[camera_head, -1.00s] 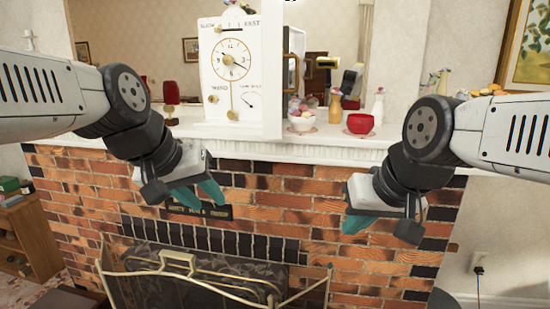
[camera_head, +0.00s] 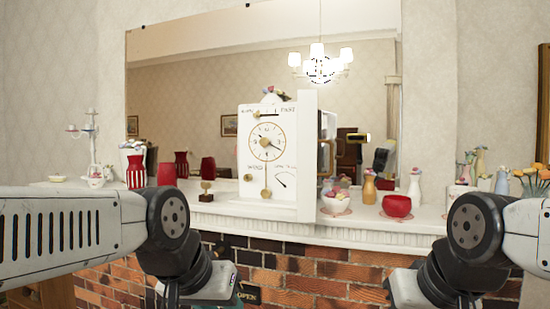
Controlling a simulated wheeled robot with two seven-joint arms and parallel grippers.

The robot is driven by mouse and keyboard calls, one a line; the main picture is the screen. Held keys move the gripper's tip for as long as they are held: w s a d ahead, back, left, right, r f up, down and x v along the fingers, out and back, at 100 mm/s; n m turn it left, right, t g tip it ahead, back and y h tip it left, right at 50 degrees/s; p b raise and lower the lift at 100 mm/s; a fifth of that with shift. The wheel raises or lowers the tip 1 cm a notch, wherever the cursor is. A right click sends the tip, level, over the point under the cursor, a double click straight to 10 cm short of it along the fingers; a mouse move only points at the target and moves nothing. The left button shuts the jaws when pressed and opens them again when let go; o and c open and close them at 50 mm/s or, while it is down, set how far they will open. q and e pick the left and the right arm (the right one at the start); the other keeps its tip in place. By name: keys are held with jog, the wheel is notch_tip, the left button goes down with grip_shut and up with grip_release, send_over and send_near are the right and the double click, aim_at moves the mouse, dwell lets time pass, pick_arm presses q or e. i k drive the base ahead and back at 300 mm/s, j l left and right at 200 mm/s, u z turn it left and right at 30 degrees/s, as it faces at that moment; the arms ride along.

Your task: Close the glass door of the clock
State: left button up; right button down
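The white clock (camera_head: 283,172) stands on the mantel, with its round dial and gold trim facing me. A tall white panel (camera_head: 307,157), seen nearly edge-on, stands out at the clock's right side. It looks like the door swung open, though I cannot make out its glass. My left gripper (camera_head: 232,298) is low in front of the mantel, below and left of the clock, with its fingers mostly cut off by the picture's bottom edge. My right gripper (camera_head: 455,302) is low at the right, its fingers also cut off. Both are apart from the clock.
Right of the panel stand a flower-topped bowl (camera_head: 336,203), an orange vase (camera_head: 369,189), a red bowl (camera_head: 397,206) and a white vase (camera_head: 415,187). A small trophy (camera_head: 206,191) and red vessels stand left of the clock. A large mirror (camera_head: 200,70) is behind.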

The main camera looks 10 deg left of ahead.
aim_at(308, 142)
jog(key=k+l+u, duration=0.2)
jog(key=l, duration=0.25)
jog(key=k+l+u, duration=0.2)
jog(key=l, duration=0.2)
jog(key=k+l+u, duration=0.25)
jog(key=l, duration=0.2)
jog(key=i+j+z, duration=0.25)
